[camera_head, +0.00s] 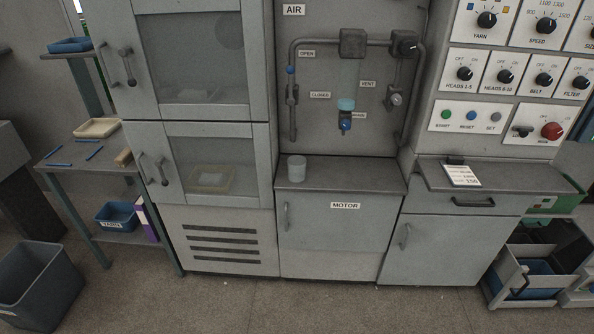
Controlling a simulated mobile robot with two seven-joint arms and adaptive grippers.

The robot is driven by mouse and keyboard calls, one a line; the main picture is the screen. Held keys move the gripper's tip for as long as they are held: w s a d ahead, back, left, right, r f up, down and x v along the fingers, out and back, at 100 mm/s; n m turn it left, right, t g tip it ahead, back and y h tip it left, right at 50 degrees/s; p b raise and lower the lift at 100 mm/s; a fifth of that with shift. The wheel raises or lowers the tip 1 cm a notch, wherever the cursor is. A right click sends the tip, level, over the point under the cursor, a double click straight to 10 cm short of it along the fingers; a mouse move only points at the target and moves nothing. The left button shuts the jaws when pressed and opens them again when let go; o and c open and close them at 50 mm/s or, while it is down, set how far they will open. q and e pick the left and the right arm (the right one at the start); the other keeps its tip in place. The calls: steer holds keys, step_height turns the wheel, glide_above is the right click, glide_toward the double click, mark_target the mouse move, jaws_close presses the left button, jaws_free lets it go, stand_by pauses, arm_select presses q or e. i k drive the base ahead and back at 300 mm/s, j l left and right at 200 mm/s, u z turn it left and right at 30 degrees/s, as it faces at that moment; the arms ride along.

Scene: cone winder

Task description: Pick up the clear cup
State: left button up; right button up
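The clear cup (297,168) stands upright on the left part of the grey counter above the motor cabinet, below the air panel. It looks pale and translucent, and I cannot tell whether it holds anything. Neither my left nor my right gripper shows in the head view.
The counter (345,178) right of the cup is clear. Air pipes and a filter bowl (346,104) with a blue drain valve (345,125) hang above it. A tall cabinet (195,130) rises on the left. A clipboard (462,175) lies on the right-hand ledge. The floor in front is open.

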mark_target(297, 170)
steer(key=u, duration=0.2)
steer(key=i+l+u, duration=0.15)
steer(key=l+u, duration=0.6)
steer(key=i+l+u, duration=0.1)
steer(key=l+u, duration=0.15)
steer(key=l, duration=0.95)
